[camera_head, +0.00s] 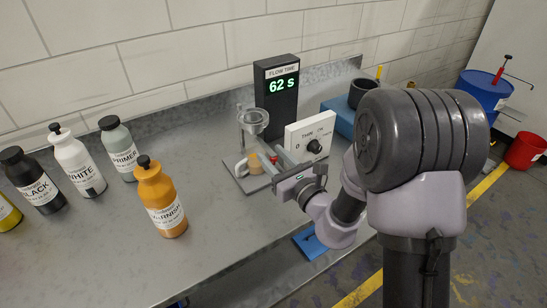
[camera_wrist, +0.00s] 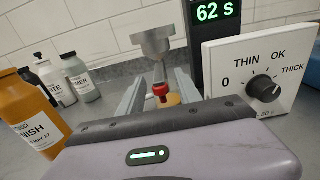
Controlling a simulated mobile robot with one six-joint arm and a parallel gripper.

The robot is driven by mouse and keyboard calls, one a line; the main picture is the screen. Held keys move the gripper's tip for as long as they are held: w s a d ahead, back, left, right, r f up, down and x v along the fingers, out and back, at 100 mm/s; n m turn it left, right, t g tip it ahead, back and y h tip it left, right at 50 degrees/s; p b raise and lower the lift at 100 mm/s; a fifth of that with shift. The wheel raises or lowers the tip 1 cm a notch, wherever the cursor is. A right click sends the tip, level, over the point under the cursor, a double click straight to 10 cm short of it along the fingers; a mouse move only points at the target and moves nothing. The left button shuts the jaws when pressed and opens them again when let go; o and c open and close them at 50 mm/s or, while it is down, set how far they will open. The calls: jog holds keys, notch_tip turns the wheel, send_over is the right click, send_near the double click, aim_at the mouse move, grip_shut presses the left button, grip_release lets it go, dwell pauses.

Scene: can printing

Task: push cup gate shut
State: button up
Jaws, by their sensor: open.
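The metal flow cup (camera_head: 253,120) stands on its stand on the bench, and its grey funnel also shows in the wrist view (camera_wrist: 153,42). A red piece, seemingly the cup gate (camera_wrist: 160,90), sits below the funnel's outlet; it is small in the head view (camera_head: 272,158). My gripper (camera_head: 271,159) is open, with its two fingers reaching toward the stand. In the wrist view the red piece appears between the fingers (camera_wrist: 159,82); I cannot tell whether they touch it. A tan vessel (camera_head: 253,163) is below the cup, partly hidden.
A black timer (camera_head: 276,92) reads 62 s behind the cup. A white dial panel (camera_head: 309,138) stands close right of my gripper. An orange varnish bottle (camera_head: 160,202) and several other bottles stand left. The bench between bottles and stand is clear.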

grip_shut()
